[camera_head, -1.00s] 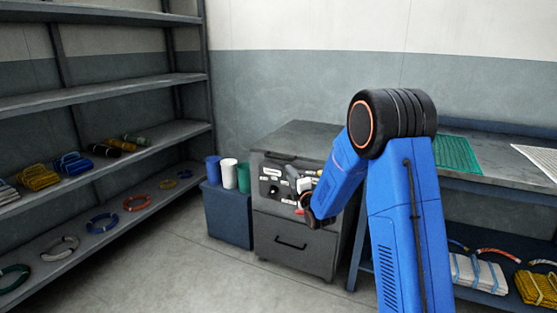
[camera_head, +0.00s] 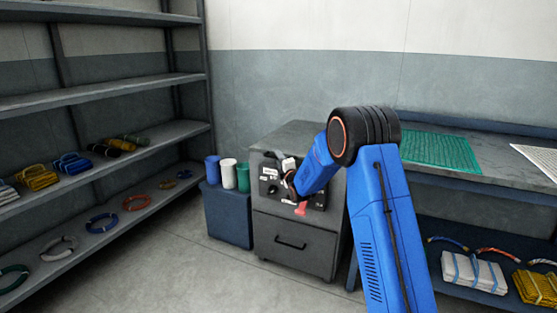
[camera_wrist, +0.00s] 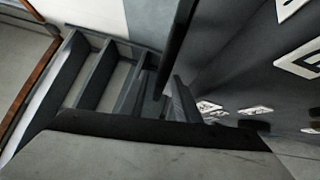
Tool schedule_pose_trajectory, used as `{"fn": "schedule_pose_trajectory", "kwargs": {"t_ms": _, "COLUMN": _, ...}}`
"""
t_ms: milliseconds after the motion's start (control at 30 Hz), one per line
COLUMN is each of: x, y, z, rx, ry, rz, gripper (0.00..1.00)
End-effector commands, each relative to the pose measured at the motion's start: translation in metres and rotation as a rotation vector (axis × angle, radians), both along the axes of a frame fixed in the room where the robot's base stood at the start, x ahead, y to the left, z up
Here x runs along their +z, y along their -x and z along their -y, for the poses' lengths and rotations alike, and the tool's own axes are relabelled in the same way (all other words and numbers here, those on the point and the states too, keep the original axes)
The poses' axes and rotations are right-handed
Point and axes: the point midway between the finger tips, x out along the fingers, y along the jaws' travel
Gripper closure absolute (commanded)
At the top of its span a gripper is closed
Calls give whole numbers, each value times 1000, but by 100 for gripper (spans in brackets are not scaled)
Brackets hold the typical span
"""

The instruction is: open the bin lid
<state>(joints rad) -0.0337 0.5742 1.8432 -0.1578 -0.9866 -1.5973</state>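A grey bin-like cabinet (camera_head: 294,240) stands against the wall, with a flat top (camera_head: 300,138) that looks closed. Its upper front carries a dark panel (camera_head: 268,188) with a knob, white labels and a red tag (camera_head: 301,209). A drawer-like front with a dark handle (camera_head: 290,243) is below. My gripper (camera_head: 286,174) is in front of the upper panel, near its top edge. My arm hides part of the panel. The wrist view shows white labels (camera_wrist: 298,64) close on the right. Contact and finger opening are unclear.
A dark blue box (camera_head: 228,218) with blue, white and green rolls stands left of the cabinet. A workbench (camera_head: 480,176) is close on the right. Shelves (camera_head: 100,95) with coils and rope line the left. The floor (camera_head: 185,265) in front is clear.

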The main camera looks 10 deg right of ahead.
Motion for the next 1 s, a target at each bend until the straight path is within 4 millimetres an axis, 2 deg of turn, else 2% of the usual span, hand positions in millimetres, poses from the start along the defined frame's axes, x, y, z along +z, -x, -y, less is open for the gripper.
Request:
{"fn": "schedule_pose_trajectory", "kwargs": {"t_ms": 267, "x": 0, "y": -1, "z": 0, "rx": 0, "ry": 0, "rz": 0, "gripper": 71}}
{"fn": "schedule_pose_trajectory", "kwargs": {"t_ms": 300, "x": 0, "y": -1, "z": 0, "rx": 0, "ry": 0, "rz": 0, "gripper": 80}}
{"fn": "schedule_pose_trajectory", "kwargs": {"t_ms": 400, "x": 0, "y": -1, "z": 0, "rx": 0, "ry": 0, "rz": 0, "gripper": 100}}
{"fn": "schedule_pose_trajectory", "kwargs": {"t_ms": 633, "x": 2, "y": -1, "z": 0, "rx": 0, "ry": -1, "rz": -1, "gripper": 100}}
{"fn": "schedule_pose_trajectory", "kwargs": {"t_ms": 767, "x": 10, "y": -2, "z": 0, "rx": 1, "ry": -7, "rz": -9, "gripper": 100}}
{"fn": "schedule_pose_trajectory", "kwargs": {"t_ms": 867, "x": 26, "y": -4, "z": 0, "rx": 2, "ry": -21, "rz": -23, "gripper": 100}}
{"fn": "schedule_pose_trajectory", "kwargs": {"t_ms": 1000, "x": 56, "y": -6, "z": 1, "rx": 3, "ry": -46, "rz": -58, "gripper": 100}}
